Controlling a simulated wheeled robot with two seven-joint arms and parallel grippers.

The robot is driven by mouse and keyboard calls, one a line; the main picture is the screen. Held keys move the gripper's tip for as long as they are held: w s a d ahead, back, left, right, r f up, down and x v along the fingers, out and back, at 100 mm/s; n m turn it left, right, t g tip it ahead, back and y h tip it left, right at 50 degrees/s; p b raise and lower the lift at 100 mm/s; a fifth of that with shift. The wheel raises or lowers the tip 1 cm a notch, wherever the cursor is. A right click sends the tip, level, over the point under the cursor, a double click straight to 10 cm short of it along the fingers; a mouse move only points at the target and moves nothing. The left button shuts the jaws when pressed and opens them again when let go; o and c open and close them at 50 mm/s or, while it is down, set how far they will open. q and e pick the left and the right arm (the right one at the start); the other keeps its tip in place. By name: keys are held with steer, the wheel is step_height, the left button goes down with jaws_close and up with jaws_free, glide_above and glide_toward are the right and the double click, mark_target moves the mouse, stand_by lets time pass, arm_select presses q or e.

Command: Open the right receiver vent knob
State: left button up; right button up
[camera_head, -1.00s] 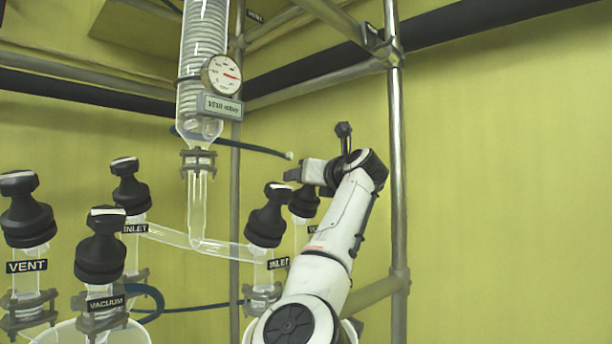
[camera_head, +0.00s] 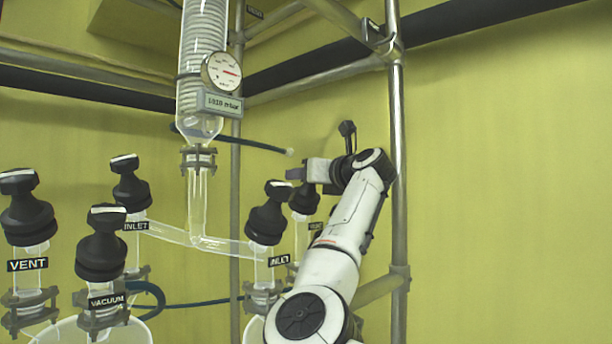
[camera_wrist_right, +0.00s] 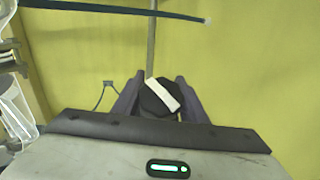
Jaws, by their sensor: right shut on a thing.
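The right receiver's back knob (camera_head: 304,199) is black and sits on a glass neck, partly behind the inlet knob in the head view. Its label (camera_head: 315,227) is mostly hidden. In the right wrist view the knob (camera_wrist_right: 160,98) shows a white bar, tilted, running from upper left to lower right. My right gripper (camera_wrist_right: 158,100) is shut on this knob, with one finger on each side of it. In the head view the gripper (camera_head: 297,174) is at the knob's top. My left gripper is not in view.
The black inlet knob (camera_head: 269,213) stands close in front, left of my right arm. A glass column with a gauge (camera_head: 222,71) hangs at upper left. A blue hose (camera_head: 260,144) ends near the gripper. A metal post (camera_head: 398,160) stands just right of my arm.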

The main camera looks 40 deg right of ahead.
steer(key=n+y, duration=0.2)
steer(key=n+y+p, duration=0.1)
steer(key=n+y, duration=0.1)
steer(key=shift+a+r+p, duration=0.15)
steer(key=shift+a+p, duration=0.15)
steer(key=shift+a, duration=0.05)
steer(key=shift+a+n+g+y, duration=0.15)
steer(key=shift+a+n+y, duration=0.1)
steer(key=shift+n+y, duration=0.9)
steer(key=shift+a+n+g+y, duration=0.15)
steer(key=shift+a+n+y, duration=0.1)
steer(key=shift+n+y, duration=0.9)
steer(key=o, duration=1.1)
steer(key=shift+c, duration=0.2)
steer(key=shift+f, duration=0.2)
